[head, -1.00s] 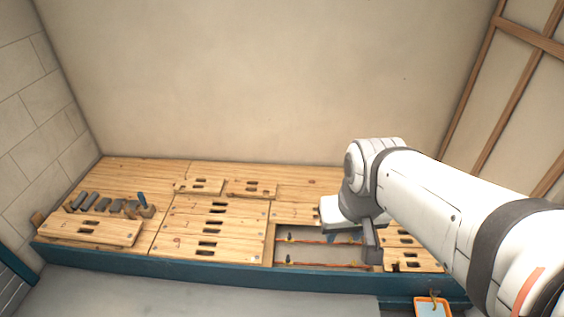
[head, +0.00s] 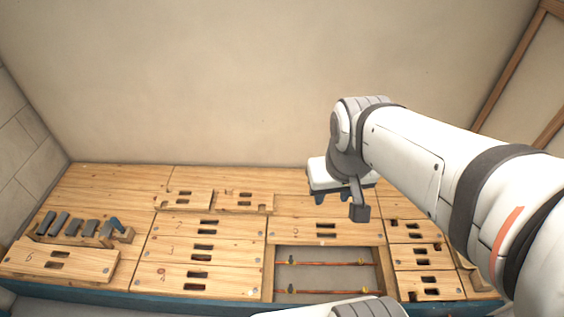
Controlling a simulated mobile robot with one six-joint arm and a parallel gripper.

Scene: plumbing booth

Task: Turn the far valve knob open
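The open bay in the wooden deck (head: 330,278) holds two copper pipes running left to right. The far pipe (head: 325,263) carries a small dark valve knob (head: 291,260) near its left end. The near pipe (head: 325,291) carries a similar near knob (head: 290,287). The knobs are too small to tell how far they are turned. My gripper (head: 332,197) hangs above the deck behind the bay, apart from both pipes. Its two dark fingertips look spread with nothing between them.
Plank panels with slots surround the bay, including a numbered panel (head: 318,231) just behind it. A rack of dark tools (head: 80,226) lies at left. A loose board (head: 60,262) lies in front of it. The plain wall (head: 250,80) stands behind.

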